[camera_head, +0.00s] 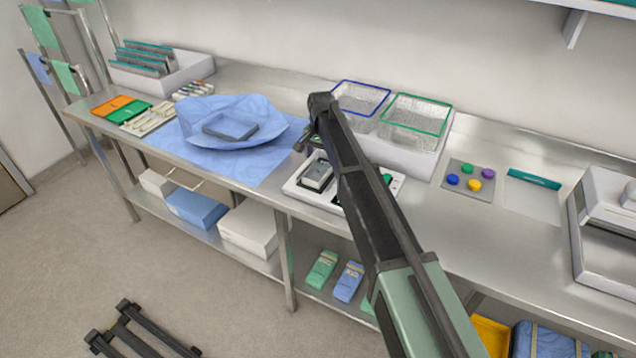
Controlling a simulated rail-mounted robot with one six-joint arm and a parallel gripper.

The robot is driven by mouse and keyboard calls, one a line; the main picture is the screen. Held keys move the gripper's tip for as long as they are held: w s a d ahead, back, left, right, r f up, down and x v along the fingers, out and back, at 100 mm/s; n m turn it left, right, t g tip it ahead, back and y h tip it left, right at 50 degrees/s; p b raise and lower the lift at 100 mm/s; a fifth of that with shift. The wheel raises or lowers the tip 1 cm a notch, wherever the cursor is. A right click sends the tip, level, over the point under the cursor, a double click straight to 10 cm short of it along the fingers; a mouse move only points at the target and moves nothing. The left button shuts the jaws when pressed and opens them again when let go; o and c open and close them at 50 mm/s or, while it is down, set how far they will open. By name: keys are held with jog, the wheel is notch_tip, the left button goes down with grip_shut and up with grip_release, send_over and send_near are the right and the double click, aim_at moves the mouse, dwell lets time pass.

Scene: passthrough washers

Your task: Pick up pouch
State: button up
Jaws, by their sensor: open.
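I cannot tell for certain which thing is the pouch. Several flat pale packets (148,119) that look like pouches lie at the left end of the steel counter, beside the green and orange trays. My gripper (302,143) is at the end of my dark arm, above the middle of the counter. It is small and partly hidden by my wrist, and it is open with nothing seen in it. It is well to the right of the packets. A blue wrap (270,124) with a grey tray (230,126) on it lies between them.
A white rack (190,72) stands behind the packets. Green and blue packages (348,281) lie on the lower shelf.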

aim_at(320, 167)
notch_tip(320, 167, down, 6)
jog(key=b, duration=0.5)
jog(key=shift+w+f, duration=0.1)
jog(key=shift+f, duration=0.05)
jog(key=shift+r, duration=0.25)
jog(key=c, duration=0.7)
jog(key=shift+r, duration=0.15)
